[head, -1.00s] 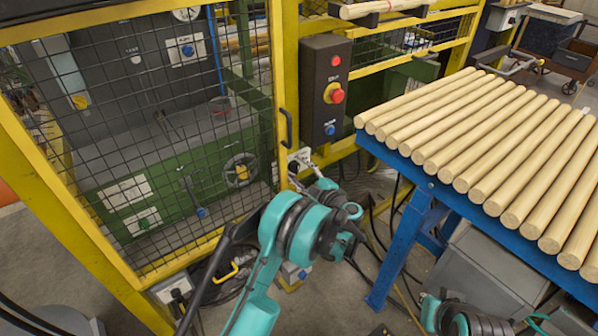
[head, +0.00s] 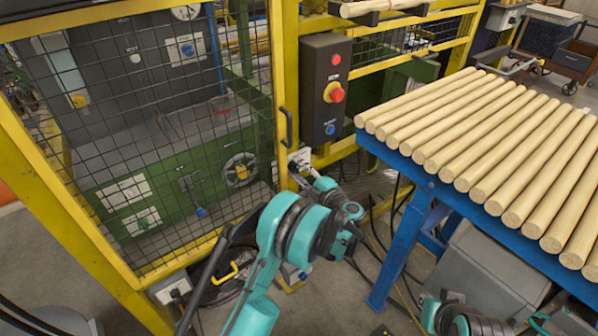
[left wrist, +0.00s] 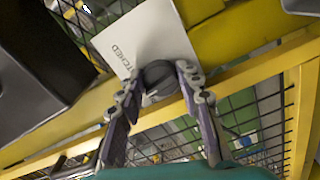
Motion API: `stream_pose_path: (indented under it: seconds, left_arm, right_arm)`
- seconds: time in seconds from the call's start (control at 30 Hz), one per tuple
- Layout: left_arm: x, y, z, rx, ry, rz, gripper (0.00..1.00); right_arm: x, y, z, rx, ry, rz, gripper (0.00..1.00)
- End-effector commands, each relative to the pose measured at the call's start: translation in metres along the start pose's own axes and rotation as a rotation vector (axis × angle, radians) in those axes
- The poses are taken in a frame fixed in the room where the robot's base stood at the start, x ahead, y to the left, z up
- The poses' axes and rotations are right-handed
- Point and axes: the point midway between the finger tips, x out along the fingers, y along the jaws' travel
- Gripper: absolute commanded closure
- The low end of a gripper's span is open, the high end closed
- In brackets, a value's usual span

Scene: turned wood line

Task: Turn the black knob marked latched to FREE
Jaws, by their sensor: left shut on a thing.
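The black knob (left wrist: 160,76) is in the left wrist view, in front of a white plate (left wrist: 146,44) on a yellow frame beam. The plate's lettering is partly covered; the end "TCHED" can be read. My left gripper (left wrist: 163,86) is shut on the knob, one finger on each side of it. In the head view my left gripper (head: 303,172) reaches the white plate (head: 301,156) low on the yellow post, beside the mesh door. The knob is too small and covered there to make out. My right gripper is not seen; only part of that arm shows.
A black control box (head: 326,85) with red and blue buttons hangs above the plate. The mesh door (head: 150,130) with its black handle (head: 286,128) stands left. A blue table (head: 425,185) carrying several wooden rods stands right. Cables lie on the floor below.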

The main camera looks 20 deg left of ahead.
Motion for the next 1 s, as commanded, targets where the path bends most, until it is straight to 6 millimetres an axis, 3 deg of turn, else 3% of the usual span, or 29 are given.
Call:
stream_pose_path:
  seconds: [0.5,1.0]
  left_arm:
    - [0.0001,0.0015,-0.0001,-0.452,0.0,-0.001,0.94]
    - [0.0002,0.0025,-0.0005,-0.645,-0.001,-0.001,0.94]
  right_arm:
    - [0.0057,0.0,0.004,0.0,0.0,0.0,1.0]
    - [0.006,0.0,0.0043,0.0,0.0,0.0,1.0]
